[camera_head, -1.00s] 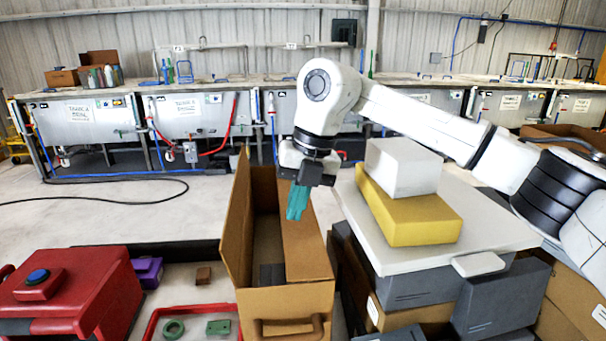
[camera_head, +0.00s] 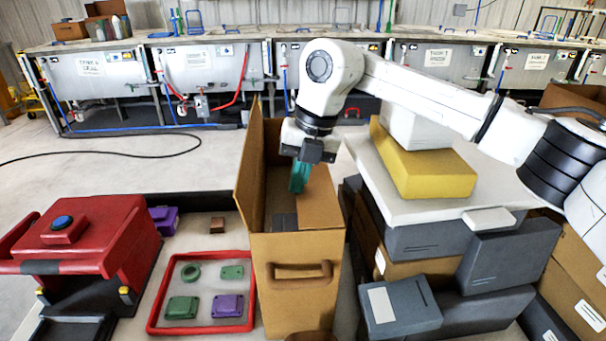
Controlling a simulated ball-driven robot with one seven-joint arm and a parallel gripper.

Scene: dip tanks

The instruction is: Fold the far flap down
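The open cardboard box (camera_head: 330,295) stands in the middle of the head view, its handle end toward me. Its left flap (camera_head: 250,165) stands upright. Its right flap (camera_head: 309,207) slants inward over the opening. A brown panel (camera_head: 277,150) shows at the far end, partly behind my gripper; I cannot tell whether it is the far flap or the inner wall. My gripper (camera_head: 299,180) has teal fingers pointing down over the right part of the opening, by the right flap. The fingers look close together and empty; contact with cardboard cannot be told.
A pale lid (camera_head: 405,207) with a yellow block (camera_head: 430,172) and a white block (camera_head: 415,128) sits right of the box, above grey bins. A red tray (camera_head: 152,322) with small parts and a red machine (camera_head: 95,235) are at left. Tanks line the back.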

